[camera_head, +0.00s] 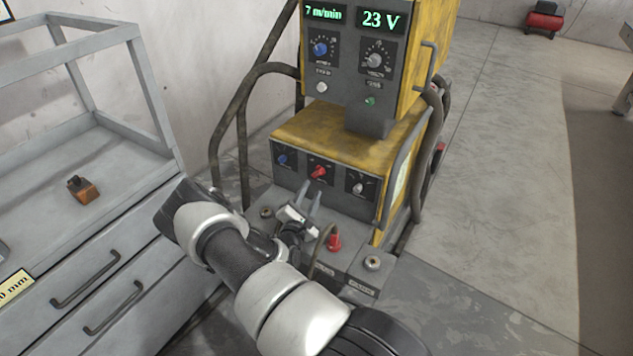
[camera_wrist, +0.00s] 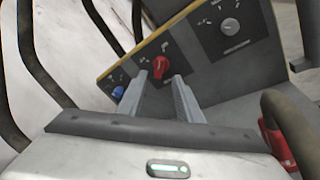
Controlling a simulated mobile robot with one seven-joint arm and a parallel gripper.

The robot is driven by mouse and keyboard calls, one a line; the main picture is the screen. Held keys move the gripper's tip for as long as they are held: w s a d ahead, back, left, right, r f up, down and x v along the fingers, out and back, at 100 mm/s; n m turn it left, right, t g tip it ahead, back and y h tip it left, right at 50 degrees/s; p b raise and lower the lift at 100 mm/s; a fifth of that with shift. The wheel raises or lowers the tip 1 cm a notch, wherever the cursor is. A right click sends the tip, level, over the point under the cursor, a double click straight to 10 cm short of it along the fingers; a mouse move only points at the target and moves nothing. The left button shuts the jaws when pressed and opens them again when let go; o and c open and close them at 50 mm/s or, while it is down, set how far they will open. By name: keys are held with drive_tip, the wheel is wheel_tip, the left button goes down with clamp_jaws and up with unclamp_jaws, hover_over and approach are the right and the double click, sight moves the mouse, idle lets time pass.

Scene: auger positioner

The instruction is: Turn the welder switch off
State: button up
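The yellow welder (camera_head: 350,130) stands in the middle of the head view, its upper displays lit with 7 m/min and 23 V. Its lower panel carries a red rotary switch (camera_head: 319,172), between a blue knob (camera_head: 284,159) and a grey knob (camera_head: 358,187). My gripper (camera_head: 308,199) is in front of and below the red switch, with its fingers pointing at the panel. In the wrist view, my gripper (camera_wrist: 160,77) is open and empty. The red switch (camera_wrist: 160,67) shows just beyond and between the fingertips; contact cannot be told.
A red plug with a cable (camera_head: 334,241) stands on the welder's front ledge, close to the right of my gripper. Dark tube rails (camera_head: 240,125) rise at the welder's left. A grey drawer bench (camera_head: 110,215) stands at the left.

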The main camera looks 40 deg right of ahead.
sight(318, 174)
drive_tip(key=b+x, duration=0.1)
drive_tip(key=x, duration=0.6)
drive_tip(key=shift+w+d+b, duration=0.25)
drive_tip(key=shift+d+b, duration=0.05)
drive_tip(key=shift+b, duration=0.05)
clamp_jaws()
